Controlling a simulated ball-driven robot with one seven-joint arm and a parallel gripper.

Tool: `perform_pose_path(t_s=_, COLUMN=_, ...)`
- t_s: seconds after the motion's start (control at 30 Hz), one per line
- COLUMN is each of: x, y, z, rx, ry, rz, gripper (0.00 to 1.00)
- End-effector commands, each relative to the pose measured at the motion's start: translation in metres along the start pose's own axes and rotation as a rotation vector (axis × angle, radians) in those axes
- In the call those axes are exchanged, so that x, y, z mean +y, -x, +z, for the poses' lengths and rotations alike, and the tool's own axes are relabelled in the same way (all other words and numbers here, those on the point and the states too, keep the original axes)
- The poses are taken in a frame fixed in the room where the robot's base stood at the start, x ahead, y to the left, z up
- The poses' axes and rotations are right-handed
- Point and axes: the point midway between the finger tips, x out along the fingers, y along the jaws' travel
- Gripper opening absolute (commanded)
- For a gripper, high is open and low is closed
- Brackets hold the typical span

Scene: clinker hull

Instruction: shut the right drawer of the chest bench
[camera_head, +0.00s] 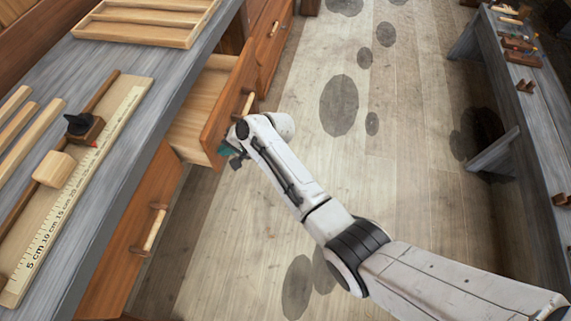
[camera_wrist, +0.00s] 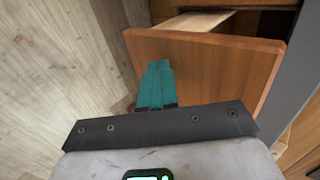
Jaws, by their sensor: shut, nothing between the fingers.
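The open drawer (camera_head: 231,95) of the chest bench (camera_head: 187,60) sticks out into the aisle, with its wooden front and a pale bar handle (camera_head: 247,104). Its pale inside shows empty where visible. My gripper (camera_head: 232,152) is at the near lower part of the drawer front, partly hidden by my wrist. In the wrist view the teal fingers of my gripper (camera_wrist: 157,75) are shut together with nothing between them. They lie over the drawer front (camera_wrist: 215,62); whether they touch it I cannot tell.
A shut drawer with a handle (camera_head: 152,228) is nearer in the bench. A ruler (camera_head: 75,185), a wooden block (camera_head: 54,169) and a slatted tray (camera_head: 140,30) lie on the top. Another bench (camera_head: 525,110) stands at right. The plank floor (camera_head: 390,150) between is clear.

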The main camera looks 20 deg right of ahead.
Motion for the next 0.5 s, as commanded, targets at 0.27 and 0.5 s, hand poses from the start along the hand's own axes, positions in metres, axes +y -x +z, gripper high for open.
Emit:
perform_pose_path(t_s=0.27, x=-0.041, y=-0.055, z=0.000, rx=0.000, ry=0.005, rz=-0.001, gripper=0.00)
perform_pose_path(t_s=0.5, x=-0.067, y=-0.079, z=0.000, rx=0.000, ry=0.002, rz=0.000, gripper=0.00)
